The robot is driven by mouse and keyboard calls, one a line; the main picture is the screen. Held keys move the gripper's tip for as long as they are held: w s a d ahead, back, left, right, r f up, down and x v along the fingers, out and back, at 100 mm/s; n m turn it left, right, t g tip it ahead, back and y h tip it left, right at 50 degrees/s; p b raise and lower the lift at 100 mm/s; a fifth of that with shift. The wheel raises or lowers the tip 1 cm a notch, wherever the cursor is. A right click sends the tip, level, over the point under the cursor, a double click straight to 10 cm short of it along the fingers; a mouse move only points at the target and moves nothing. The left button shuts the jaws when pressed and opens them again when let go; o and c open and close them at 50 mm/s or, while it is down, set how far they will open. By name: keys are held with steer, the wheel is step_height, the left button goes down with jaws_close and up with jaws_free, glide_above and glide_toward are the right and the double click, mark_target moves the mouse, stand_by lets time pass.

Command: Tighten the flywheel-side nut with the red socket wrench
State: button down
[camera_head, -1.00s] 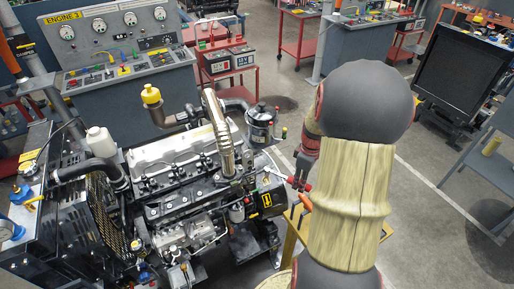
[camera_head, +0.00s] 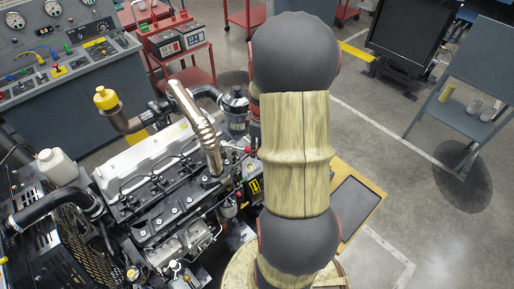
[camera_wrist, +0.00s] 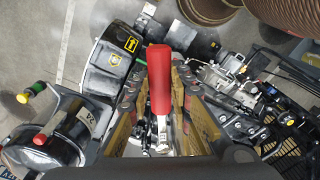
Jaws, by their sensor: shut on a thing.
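My gripper (camera_wrist: 159,84) is shut on the red socket wrench (camera_wrist: 160,72). The red handle stands between the two fingers, with a shiny metal part below it in the wrist view. The black flywheel-end housing (camera_wrist: 108,62) with yellow labels lies just left of the wrench; it also shows in the head view (camera_head: 252,187), partly behind my arm. The engine (camera_head: 165,185) fills the lower left of the head view. I cannot make out the flywheel-side nut, nor whether the socket touches anything. In the head view my arm hides most of the gripper.
A black canister (camera_head: 235,108) stands at the engine's back corner, beside a shiny exhaust pipe (camera_head: 195,115). A yellow-edged stand with a dark top (camera_head: 355,205) is right of my arm. A red battery cart (camera_head: 178,45) stands behind.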

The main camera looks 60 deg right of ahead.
steer(key=shift+f+b, duration=1.45)
steer(key=shift+f, duration=1)
steer(key=shift+f+b, duration=0.35)
steer(key=shift+f, duration=0.15)
steer(key=shift+f+b, duration=0.55)
steer(key=shift+f, duration=0.35)
steer(key=w+a+m+p, duration=0.2)
steer(key=a+m, duration=0.9)
steer(key=a, duration=0.1)
steer(key=shift+w+a+h, duration=0.2)
steer(key=shift+h, duration=0.1)
stand_by(0.8)
stand_by(0.4)
